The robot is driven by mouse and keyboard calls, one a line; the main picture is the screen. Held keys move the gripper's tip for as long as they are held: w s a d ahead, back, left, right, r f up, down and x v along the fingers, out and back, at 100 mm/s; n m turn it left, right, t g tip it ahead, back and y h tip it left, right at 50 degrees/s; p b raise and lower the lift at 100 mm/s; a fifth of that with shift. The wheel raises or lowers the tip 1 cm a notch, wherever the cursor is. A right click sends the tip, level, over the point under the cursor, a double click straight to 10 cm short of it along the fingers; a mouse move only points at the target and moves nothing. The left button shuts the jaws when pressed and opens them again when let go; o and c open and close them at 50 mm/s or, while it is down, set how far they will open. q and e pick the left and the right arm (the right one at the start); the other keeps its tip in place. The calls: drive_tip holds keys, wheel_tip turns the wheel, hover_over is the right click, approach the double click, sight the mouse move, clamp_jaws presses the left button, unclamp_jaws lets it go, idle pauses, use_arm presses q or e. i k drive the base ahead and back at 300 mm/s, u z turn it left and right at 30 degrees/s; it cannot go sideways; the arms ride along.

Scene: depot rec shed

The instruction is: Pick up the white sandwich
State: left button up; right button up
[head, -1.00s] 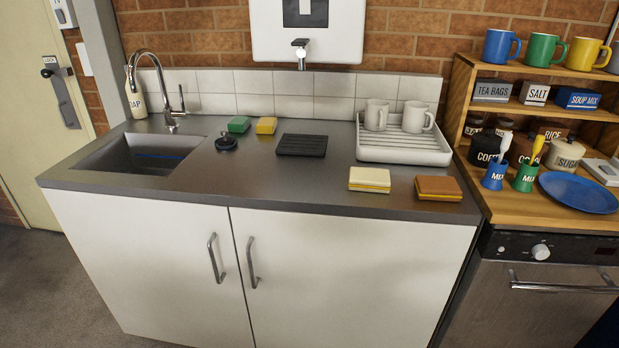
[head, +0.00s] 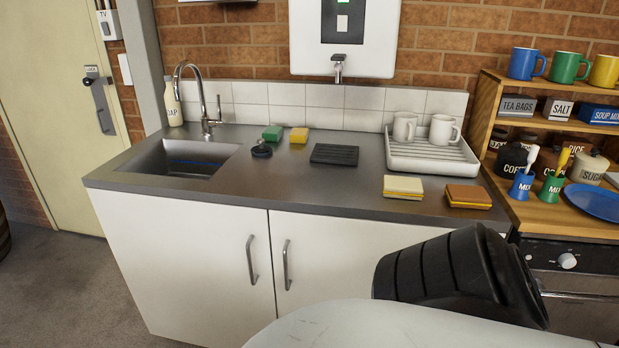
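The white sandwich (head: 403,187), with pale bread and a yellow filling edge, lies flat on the grey counter (head: 330,190) near its front edge. A brown sandwich (head: 467,196) lies just to its right, with a small gap between them. Part of my own arm fills the lower right of the head view, in front of the cabinet. Neither of my grippers shows, so I cannot see how they stand.
A dish rack (head: 432,158) with two mugs stands behind the sandwiches. A black ridged mat (head: 334,154), a black plug (head: 261,150), a green sponge (head: 272,133) and a yellow sponge (head: 299,135) lie further left, beside the sink (head: 180,159). A wooden shelf (head: 487,105) stands at the right.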

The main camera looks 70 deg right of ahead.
sight(393, 187)
drive_tip(key=u, duration=0.15)
drive_tip(key=i, duration=0.6)
drive_tip(key=z, duration=2.5)
